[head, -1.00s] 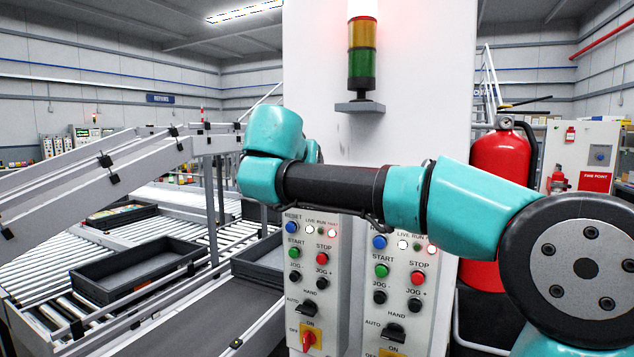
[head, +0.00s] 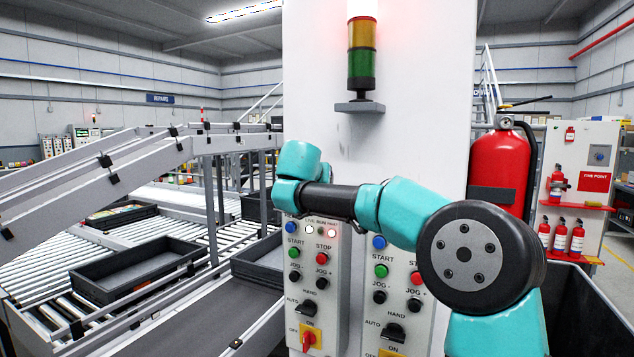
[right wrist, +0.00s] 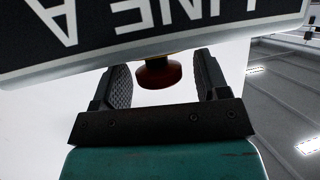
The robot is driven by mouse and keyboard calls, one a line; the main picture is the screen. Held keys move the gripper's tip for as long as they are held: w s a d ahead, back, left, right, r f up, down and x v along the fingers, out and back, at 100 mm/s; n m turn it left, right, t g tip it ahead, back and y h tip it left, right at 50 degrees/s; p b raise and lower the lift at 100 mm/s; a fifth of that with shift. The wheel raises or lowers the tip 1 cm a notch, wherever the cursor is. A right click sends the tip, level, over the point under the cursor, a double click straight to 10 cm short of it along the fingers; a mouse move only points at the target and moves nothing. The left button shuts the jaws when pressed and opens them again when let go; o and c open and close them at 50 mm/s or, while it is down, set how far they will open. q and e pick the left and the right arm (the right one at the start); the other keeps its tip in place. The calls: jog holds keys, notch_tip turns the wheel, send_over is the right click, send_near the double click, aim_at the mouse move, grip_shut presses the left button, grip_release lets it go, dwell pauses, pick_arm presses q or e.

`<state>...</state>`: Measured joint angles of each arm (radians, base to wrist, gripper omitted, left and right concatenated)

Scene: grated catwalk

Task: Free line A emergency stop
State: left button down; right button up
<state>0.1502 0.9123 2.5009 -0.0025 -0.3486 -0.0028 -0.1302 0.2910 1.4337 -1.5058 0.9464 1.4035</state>
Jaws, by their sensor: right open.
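In the right wrist view, a dark red mushroom button (right wrist: 159,73) shows beyond my right gripper (right wrist: 162,78), between its two fingers. The fingers are open, with a gap on each side of the button. I cannot tell how deep the button sits between them. A black LINE A sign (right wrist: 150,28) appears upside down beside the button. In the head view my right arm reaches from the lower right across the front of the white column (head: 425,110); its gripper is hidden there. The emergency stop button does not show in the head view. My left gripper is not in view.
Two control panels stand below the arm, a left one (head: 322,285) and a right one (head: 407,305), with buttons and switches. A stack light (head: 362,65) glows red above. A fire extinguisher (head: 500,165) is right of the column. Roller conveyors with trays (head: 135,272) lie left.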

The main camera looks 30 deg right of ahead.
jog(key=shift+w+d+f, duration=0.1)
jog(key=shift+w+d, duration=0.05)
jog(key=shift+d, duration=0.1)
jog(key=c, duration=0.9)
jog(key=shift+r, duration=0.9)
jog(key=o, duration=0.9)
jog(key=shift+a, duration=0.1)
